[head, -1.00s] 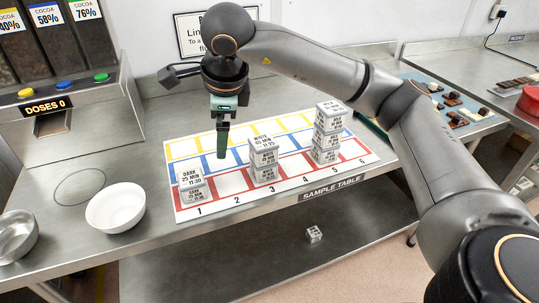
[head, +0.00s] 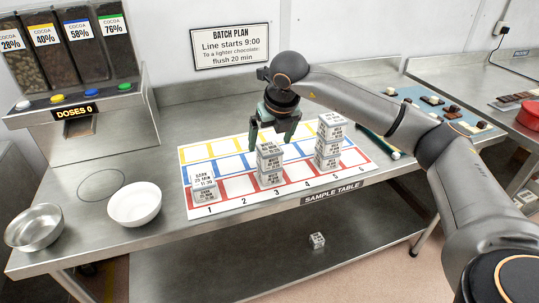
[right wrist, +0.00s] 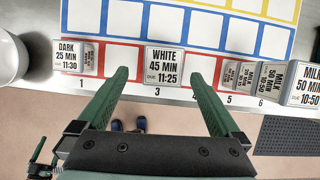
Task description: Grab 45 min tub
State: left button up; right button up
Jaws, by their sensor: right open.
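The white 45 min tub (right wrist: 164,62), labelled due 11:25, is a pale square block on top of the stack at column 3 of the sample mat; in the head view the top of that stack (head: 269,150) shows. My right gripper (head: 271,139) is open, pointing down over this stack. In the right wrist view its two green fingers (right wrist: 160,77) are spread either side of the tub, with gaps on both sides and nothing held. Whether the fingertips are at the tub's height is unclear.
A white bowl (head: 134,204) and steel bowl (head: 34,228) sit left. A small block (head: 317,240) lies on the lower shelf. Columns 2 and 4 look clear.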

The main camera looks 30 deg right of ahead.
aim_at(269, 148)
jog(key=shift+p+x, duration=0.5)
jog(key=shift+x, duration=2.45)
jog(key=shift+s+d, duration=0.15)
jog(key=shift+d, duration=0.05)
jog(key=c, duration=1.4)
jog(key=shift+c, duration=0.2)
jog(key=shift+r, duration=0.55)
notch_tip(269, 148, up, 2)
jog(key=shift+a+r+b, duration=0.1)
jog(key=shift+r+b, duration=0.1)
jog(key=shift+b, duration=0.3)
jog(key=s+a+r+b, duration=0.2)
jog(key=s+a+r, duration=0.5)
jog(key=s+r, duration=0.35)
jog(key=w+p+v, duration=0.1)
jog(key=p+v, duration=0.4)
jog(key=v, duration=0.1)
jog(key=shift+r, duration=0.25)
